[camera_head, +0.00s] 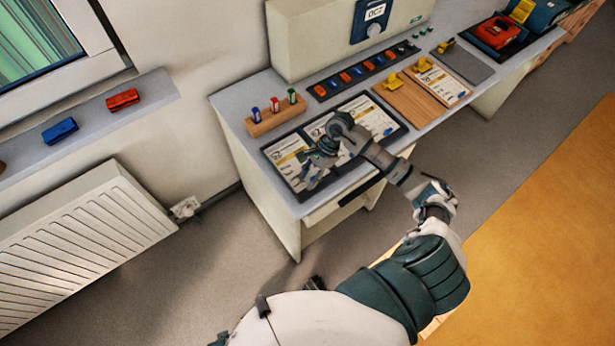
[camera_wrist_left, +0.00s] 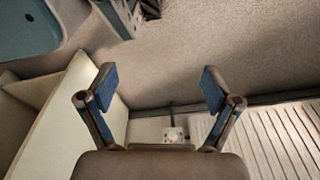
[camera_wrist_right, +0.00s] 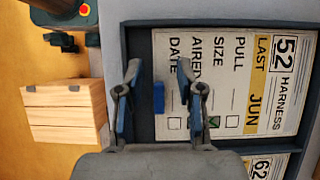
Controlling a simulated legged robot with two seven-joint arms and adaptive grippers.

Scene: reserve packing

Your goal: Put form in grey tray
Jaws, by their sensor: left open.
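Several white printed forms lie side by side in a dark frame (camera_head: 396,141) on the desk; one of them (camera_head: 288,158) is at the left end. My right gripper (camera_head: 318,172) is over the left part of the frame and covers some of the forms. In the right wrist view, a form headed 52 HARNESS (camera_wrist_right: 235,75) lies below my open right gripper (camera_wrist_right: 158,72). A small blue tab (camera_wrist_right: 158,97) at the form's edge shows between the fingers, apart from both. A flat grey panel (camera_head: 465,64), perhaps the grey tray, lies further right. My left gripper (camera_wrist_left: 158,78) is open and empty, away from the desk top.
A wooden block with several markers (camera_head: 275,113) and a dark strip of coloured pieces (camera_head: 362,70) stand behind the frame. Wooden boards with yellow clips (camera_head: 408,100) lie right of it. A radiator (camera_head: 80,235) is at left; floor before the desk is clear.

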